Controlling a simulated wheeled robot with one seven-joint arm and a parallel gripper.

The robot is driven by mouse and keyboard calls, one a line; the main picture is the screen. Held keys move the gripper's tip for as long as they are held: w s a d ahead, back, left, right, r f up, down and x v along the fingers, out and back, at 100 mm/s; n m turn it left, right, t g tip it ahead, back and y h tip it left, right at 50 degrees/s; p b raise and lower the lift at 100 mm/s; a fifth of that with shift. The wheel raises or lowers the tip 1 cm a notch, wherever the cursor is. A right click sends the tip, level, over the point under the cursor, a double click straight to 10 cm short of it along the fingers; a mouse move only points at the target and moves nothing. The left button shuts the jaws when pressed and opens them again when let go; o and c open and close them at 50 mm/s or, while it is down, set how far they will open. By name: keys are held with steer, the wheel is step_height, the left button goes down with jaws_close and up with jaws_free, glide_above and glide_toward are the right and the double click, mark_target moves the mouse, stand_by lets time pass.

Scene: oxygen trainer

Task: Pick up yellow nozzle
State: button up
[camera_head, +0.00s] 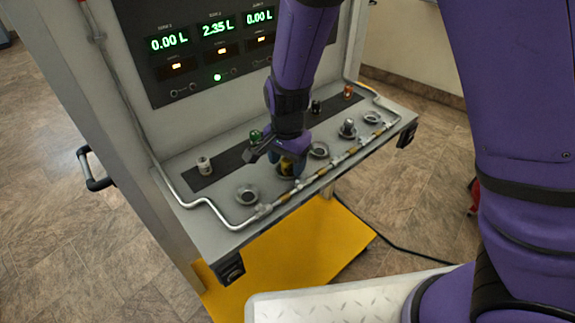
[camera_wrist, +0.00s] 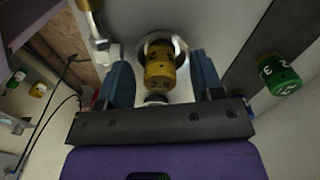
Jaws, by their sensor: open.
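The yellow nozzle (camera_head: 289,167) stands in a round socket on the grey shelf of the trainer panel, partly hidden by my gripper in the head view. In the wrist view the yellow nozzle (camera_wrist: 160,68) sits between my two blue fingers, with dark marks on its side. My gripper (camera_wrist: 164,82) is open, one finger on each side of the nozzle, with visible gaps. In the head view my gripper (camera_head: 276,160) is low over the shelf at that socket.
A green nozzle (camera_head: 255,136) numbered 2 and 3 in the wrist view (camera_wrist: 278,74) stands behind on the dark strip. A pipe (camera_head: 300,186) runs along the front edge.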

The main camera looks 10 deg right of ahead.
steer(key=c, duration=1.1)
steer(key=shift+r, duration=0.15)
